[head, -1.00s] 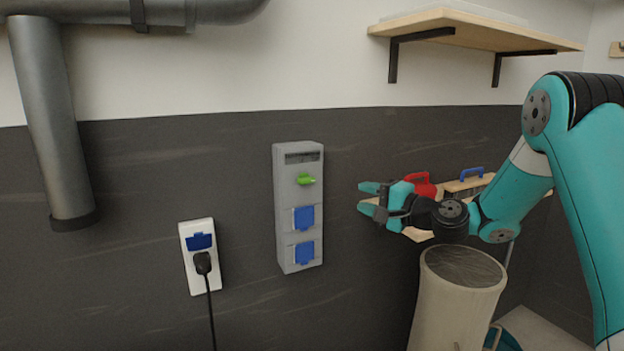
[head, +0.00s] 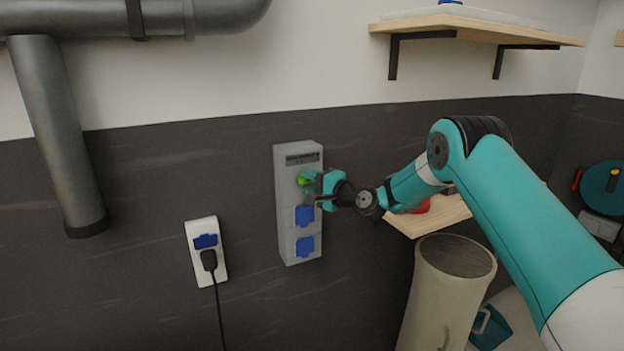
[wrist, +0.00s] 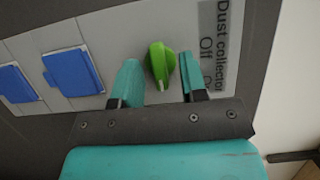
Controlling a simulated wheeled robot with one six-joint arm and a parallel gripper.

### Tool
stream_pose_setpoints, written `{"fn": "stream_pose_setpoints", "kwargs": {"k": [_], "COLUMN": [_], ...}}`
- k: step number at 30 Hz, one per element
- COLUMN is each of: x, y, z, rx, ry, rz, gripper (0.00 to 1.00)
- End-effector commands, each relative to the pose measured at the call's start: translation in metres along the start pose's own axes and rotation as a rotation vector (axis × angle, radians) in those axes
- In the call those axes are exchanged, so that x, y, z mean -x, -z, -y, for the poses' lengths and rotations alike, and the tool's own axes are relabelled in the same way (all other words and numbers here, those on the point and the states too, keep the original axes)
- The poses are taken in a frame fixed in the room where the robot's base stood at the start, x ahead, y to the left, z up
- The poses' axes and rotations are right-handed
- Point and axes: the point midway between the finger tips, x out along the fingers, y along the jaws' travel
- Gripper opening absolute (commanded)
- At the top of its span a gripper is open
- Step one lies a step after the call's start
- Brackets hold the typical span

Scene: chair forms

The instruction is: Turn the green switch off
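The green switch (wrist: 159,64) is a rotary knob on a grey wall box (head: 299,159). In the wrist view a label reading "Dust collector" and "Off" is beside the knob; the rest of the label is cut off. My gripper (wrist: 160,80) is open, with one teal fingertip on each side of the knob. A gap shows between the knob and each finger. In the head view my gripper (head: 310,184) is at the box front and partly covers the green switch (head: 304,180).
Two blue socket covers (head: 304,216) are below the switch on the box. A white wall socket (head: 207,250) with a black plug is to the left. A beige bin (head: 450,300) and a wooden shelf (head: 440,213) are on the right.

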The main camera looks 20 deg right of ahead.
Motion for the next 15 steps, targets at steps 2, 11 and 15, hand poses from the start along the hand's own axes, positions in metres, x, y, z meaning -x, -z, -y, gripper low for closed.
{"fn": "stream_pose_setpoints", "kwargs": {"k": [2,11,15], "x": [-0.0006,0.0,0.0001], "y": [0.0,0.0003,0.0003], "z": [-0.0004,-0.0004,-0.0004], "rx": [0.0,0.0,0.0], "ry": [0.0,0.0,0.0], "rz": [0.0,0.0,0.0], "gripper": [0.39,0.07,0.0]}}
